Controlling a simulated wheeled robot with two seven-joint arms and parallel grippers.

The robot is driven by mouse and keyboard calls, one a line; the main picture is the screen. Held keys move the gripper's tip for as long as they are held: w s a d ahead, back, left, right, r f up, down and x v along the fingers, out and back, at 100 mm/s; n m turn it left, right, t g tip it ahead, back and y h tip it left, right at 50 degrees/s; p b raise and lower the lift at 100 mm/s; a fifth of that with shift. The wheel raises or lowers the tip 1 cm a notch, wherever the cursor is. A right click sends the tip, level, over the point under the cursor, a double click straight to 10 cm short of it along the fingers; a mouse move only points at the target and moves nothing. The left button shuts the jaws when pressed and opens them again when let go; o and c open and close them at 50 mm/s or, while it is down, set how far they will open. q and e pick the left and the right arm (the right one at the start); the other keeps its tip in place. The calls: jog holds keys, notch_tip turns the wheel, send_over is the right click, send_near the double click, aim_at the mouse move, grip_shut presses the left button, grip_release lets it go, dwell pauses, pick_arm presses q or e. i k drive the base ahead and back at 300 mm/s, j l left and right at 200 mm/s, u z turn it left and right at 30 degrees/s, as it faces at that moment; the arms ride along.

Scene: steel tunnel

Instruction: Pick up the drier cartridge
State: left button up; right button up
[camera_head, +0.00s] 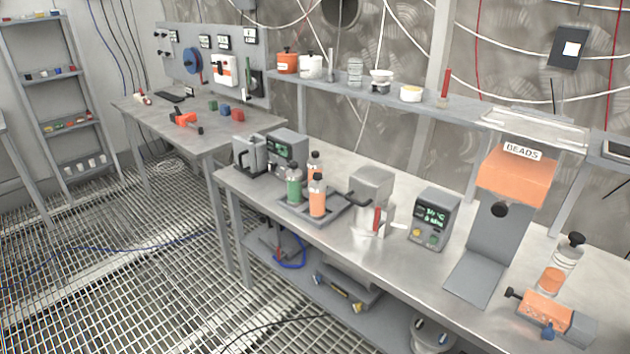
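No part is labelled as the drier cartridge. A clear cylinder with a black knob and orange contents (560,265) stands upright near the right end of the steel bench. Three capped bottles stand around a grey tray (335,217) further left: a green one (294,188), an orange one (317,198) in front, and another orange one (313,163) partly hidden behind. I cannot tell which of these is the cartridge. Neither of my grippers is in view.
An orange hopper marked BEADS (515,178) stands over a grey plate. An orange-and-grey device (545,312) lies by the clear cylinder. A grey box with a red handle (371,188) and a display unit (433,218) stand mid-bench. Bare bench (390,258) shows in front of them.

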aim_at(318, 188)
jog(key=i+j+z, duration=0.25)
jog(key=i, duration=0.25)
jog(key=i+j+z, duration=0.25)
jog(key=i+j, duration=0.25)
jog(key=i+j+z, duration=0.25)
jog(key=i+j, duration=0.15)
jog(key=j, duration=0.2)
jog(key=i+j+z, duration=0.25)
jog(key=i+j, duration=0.15)
jog(key=j, duration=0.2)
